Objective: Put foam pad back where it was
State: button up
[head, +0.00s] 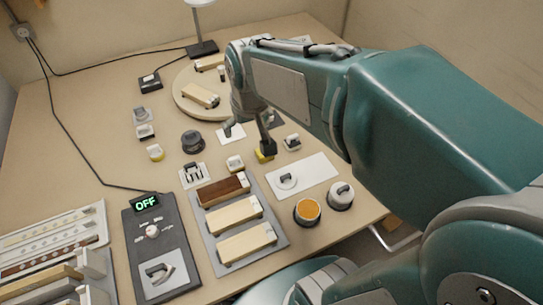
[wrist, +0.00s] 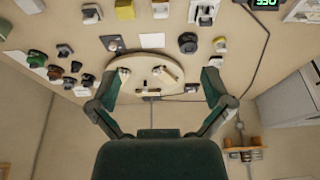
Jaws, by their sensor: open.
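My gripper (head: 247,142) is open above the middle of the bench, its fingers spread wide and empty in the wrist view (wrist: 156,86). A small yellow block (head: 264,157), which may be the foam pad, sits on the bench below one fingertip, partly hidden by that finger. It also shows at the top of the wrist view (wrist: 125,10), apart from the fingers. A flat white square (head: 234,131) lies behind it, partly covered by the gripper; it is bare in the wrist view (wrist: 152,40). A dark square (wrist: 112,43) lies beside it.
A round wooden board (head: 186,104) with pale blocks is at the back, near a lamp (head: 202,47). A grey tray (head: 278,238) with three bars is in front, beside a control box reading OFF (head: 157,246). Several small knobs and switches stand around.

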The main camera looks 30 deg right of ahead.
jog(key=s+r+t, duration=0.2)
jog(key=s, duration=1)
jog(key=shift+s+r, duration=0.15)
